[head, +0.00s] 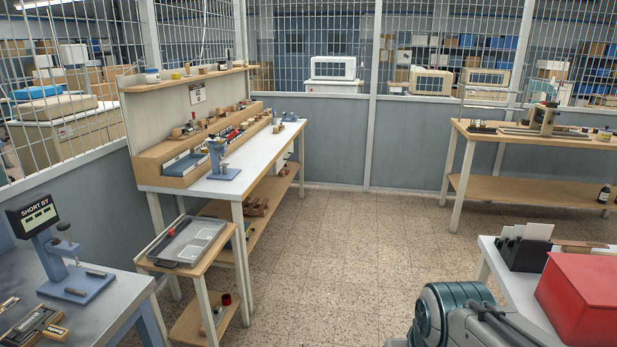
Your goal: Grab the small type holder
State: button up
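Part of my arm shows at the bottom right, but my gripper is outside the picture. I cannot tell for certain which object is the small type holder. A dark, wood-handled holder (35,324) lies at the front left on a grey-topped bench (112,301). Small tools and wooden-handled pieces (228,137) sit on the stepped wooden rack (160,159) of the long workbench; they are too small to make out singly.
A blue stand with a "SHORT BY" display (39,216) stands on the left bench. A low side table (200,263) holds a grey tray (188,241). A red box (582,299) is at right, near my arm. A bench (545,139) stands at back right. The tiled floor (335,240) between is clear.

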aim_at(276, 130)
jog(key=i, duration=4.3)
jog(key=z, duration=0.2)
jog(key=i, duration=2.55)
jog(key=u, duration=1.25)
jog(key=i, duration=0.65)
jog(key=u, duration=0.5)
